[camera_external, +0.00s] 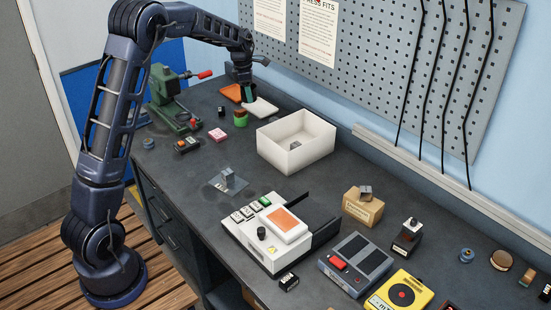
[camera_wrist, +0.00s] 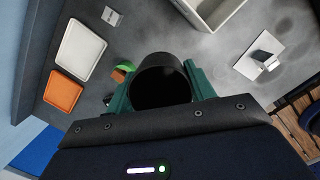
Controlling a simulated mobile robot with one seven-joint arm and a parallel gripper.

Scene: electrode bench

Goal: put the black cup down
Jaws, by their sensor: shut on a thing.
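My gripper (camera_external: 248,92) is at the far end of the bench, over or beside the white tray (camera_external: 264,107). In the wrist view its two green fingers are shut on the black cup (camera_wrist: 160,66), one on each side, with the cup's dark round opening toward the camera. In the external view the cup is too small and covered by the fingers to make out. I cannot tell whether it touches anything below. The white tray (camera_wrist: 78,50) and the orange tray (camera_wrist: 63,91) lie left of the cup in the wrist view.
A green jar with an orange-brown top (camera_external: 240,117) stands close by my gripper. A white open bin (camera_external: 296,143) is to the right. A green vise-like tool (camera_external: 174,103) with a red handle stands at left.

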